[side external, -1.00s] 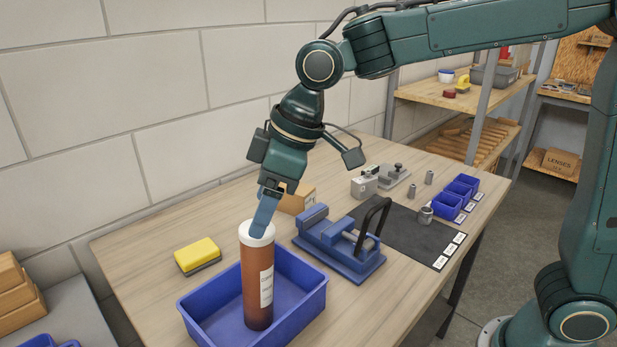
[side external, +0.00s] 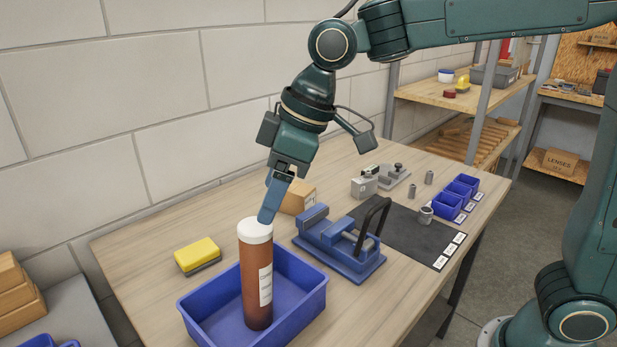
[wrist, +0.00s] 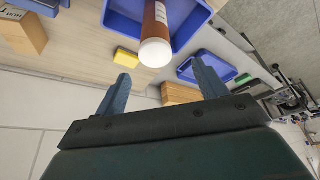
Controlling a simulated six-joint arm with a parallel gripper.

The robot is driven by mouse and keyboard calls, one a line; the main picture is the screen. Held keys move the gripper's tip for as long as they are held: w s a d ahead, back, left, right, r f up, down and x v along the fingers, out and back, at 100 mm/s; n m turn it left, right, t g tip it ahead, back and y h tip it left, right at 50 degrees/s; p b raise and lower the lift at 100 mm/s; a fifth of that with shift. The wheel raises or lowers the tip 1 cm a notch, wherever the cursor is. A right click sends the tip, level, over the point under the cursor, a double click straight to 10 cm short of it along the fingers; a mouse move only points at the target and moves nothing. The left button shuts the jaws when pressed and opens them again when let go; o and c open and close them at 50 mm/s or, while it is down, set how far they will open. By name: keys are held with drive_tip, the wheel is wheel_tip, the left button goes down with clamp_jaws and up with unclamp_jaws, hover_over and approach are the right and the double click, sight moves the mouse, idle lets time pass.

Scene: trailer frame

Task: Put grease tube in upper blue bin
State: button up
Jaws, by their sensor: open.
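The grease tube is a brown-red cylinder with a white cap and a pale label (side external: 257,290). It stands upright in the large blue bin (side external: 312,306) on the wooden workbench. My gripper (side external: 268,214) is open, with its blue fingertips just above and behind the cap in the side view. In the wrist view the two fingers (wrist: 166,82) are spread apart with nothing between them. There the tube's white cap (wrist: 155,53) lies beyond the fingertips, and the blue bin (wrist: 122,20) is around the tube.
A yellow sponge (side external: 197,254) lies left of the bin. Small blue bins (side external: 459,193) sit at the right end. Another blue bin (wrist: 190,73) shows lower in the wrist view.

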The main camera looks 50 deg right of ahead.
drive_tip(key=s+d+f+m+t+h, duration=0.2)
drive_tip(key=s+d+m, duration=0.6)
drive_tip(key=s+d, duration=1.1)
drive_tip(key=shift+s+d+f+m+h, duration=0.4)
drive_tip(key=shift+s+h, duration=0.1)
drive_tip(key=shift+h, duration=0.1)
